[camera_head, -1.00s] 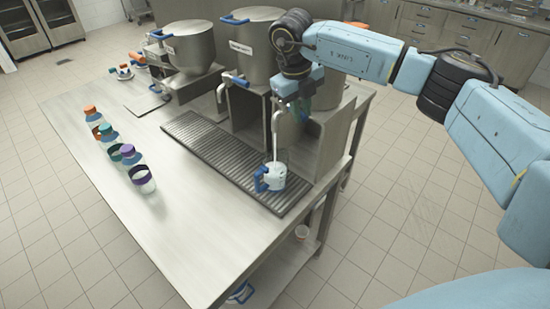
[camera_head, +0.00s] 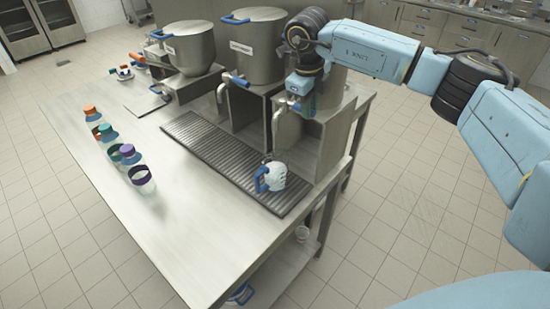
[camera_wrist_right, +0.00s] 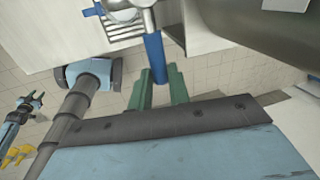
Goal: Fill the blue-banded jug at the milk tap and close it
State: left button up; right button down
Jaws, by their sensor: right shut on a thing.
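The jug (camera_head: 274,178), clear with a blue handle, stands upright on the drip grate under the milk tap (camera_head: 277,125). It looks white with milk up to near its top, and no stream falls from the spout. Part of the jug shows at the top of the right wrist view (camera_wrist_right: 122,8). My right gripper (camera_head: 301,110) is at the tap, above and behind the jug. In the right wrist view its green fingers (camera_wrist_right: 159,85) are shut on the blue tap lever (camera_wrist_right: 155,55).
The ribbed drip grate (camera_head: 205,146) runs along the counter (camera_head: 165,235). Several colour-banded bottles and jugs (camera_head: 128,152) line the left side. The front counter is clear.

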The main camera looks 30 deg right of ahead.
jog(key=shift+w+d+r, duration=0.1)
jog(key=shift+d+r, duration=0.05)
jog(key=shift+d, duration=0.1)
jog(key=c, duration=1.8)
grip_release()
jog(key=o, duration=0.6)
jog(key=shift+d, duration=0.25)
jog(key=shift+a, duration=0.15)
notch_tip(320, 180, up, 13)
jog(key=s+a+b, duration=0.1)
jog(key=a+b, duration=0.1)
jog(key=shift+s+a, duration=0.15)
